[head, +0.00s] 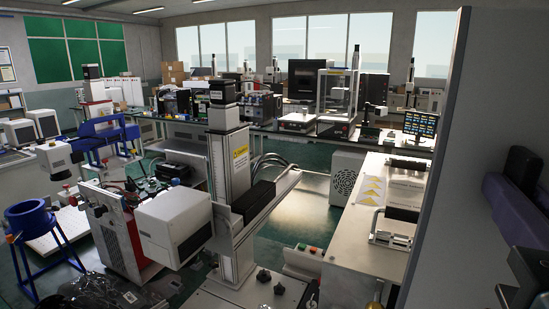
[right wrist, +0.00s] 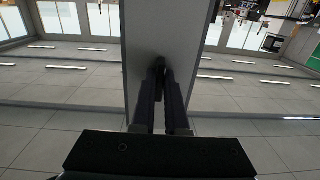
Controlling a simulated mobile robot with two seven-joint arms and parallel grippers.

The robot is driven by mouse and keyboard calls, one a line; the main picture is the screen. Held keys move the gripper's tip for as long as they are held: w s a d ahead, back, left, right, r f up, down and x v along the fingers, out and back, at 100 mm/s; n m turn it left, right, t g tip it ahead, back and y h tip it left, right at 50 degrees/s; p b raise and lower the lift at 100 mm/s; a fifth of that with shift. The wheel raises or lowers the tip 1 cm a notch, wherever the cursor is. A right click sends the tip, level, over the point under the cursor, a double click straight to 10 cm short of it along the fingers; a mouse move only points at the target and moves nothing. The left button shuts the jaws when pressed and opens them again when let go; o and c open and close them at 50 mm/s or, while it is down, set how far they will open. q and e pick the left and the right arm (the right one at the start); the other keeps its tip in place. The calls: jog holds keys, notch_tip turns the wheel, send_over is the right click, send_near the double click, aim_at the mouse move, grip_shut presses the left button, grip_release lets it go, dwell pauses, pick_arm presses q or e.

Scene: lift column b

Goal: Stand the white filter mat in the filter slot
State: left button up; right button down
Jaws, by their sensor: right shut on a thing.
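The white filter mat (head: 470,150) looks like a large flat pale panel, grey in the shade, standing upright close in front of my head camera at the right. In the right wrist view the mat (right wrist: 165,30) runs from the top edge down between the fingers. My right gripper (right wrist: 160,70) is shut on it, with one dark finger on each face. In the head view my right gripper (head: 522,170) shows at the right edge against the mat. My left gripper is not in view. I cannot make out the filter slot; the mat hides part of the scene.
A white bench (head: 345,235) with a metal fixture (head: 392,232) stands left of the mat. A white lift column (head: 230,165) with a white boxy head (head: 173,228) is in the middle. A blue stand (head: 30,218) is at left.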

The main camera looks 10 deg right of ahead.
notch_tip(320, 180, down, 40)
jog(key=b, duration=3.5)
jog(key=shift+s+d, duration=0.3)
jog(key=shift+f, duration=0.1)
jog(key=x, duration=1.3)
jog(key=shift+s+d, duration=0.1)
jog(key=shift+s, duration=0.05)
jog(key=shift+b, duration=0.35)
